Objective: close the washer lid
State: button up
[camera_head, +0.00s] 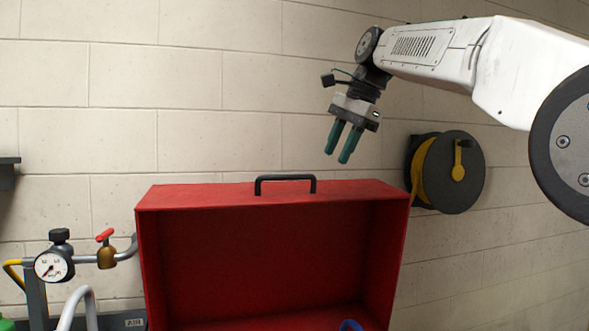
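The washer lid (225,195) is the red box-like cover with a black handle (285,178) along its top edge. It stands raised, with its hollow inside (265,260) facing me. The lower part of the washer is cut off by the bottom of the view. My gripper (340,158) has two green fingers pointing down, with a gap between them and nothing held. It appears above and to the right of the handle, apart from the lid.
A pressure gauge (52,266) and a red-handled valve (106,250) on piping stand left of the lid. A black and yellow hose reel (455,172) hangs on the block wall (190,90) to the right. A small blue item (350,326) shows at the bottom.

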jog(key=w+a+r+m+y, duration=0.1)
jog(key=w+a+r+m, duration=0.1)
jog(key=w+a, duration=0.3)
send_over(294, 196)
jog(key=shift+m, duration=0.3)
jog(key=shift+f, duration=3.45)
grip_shut()
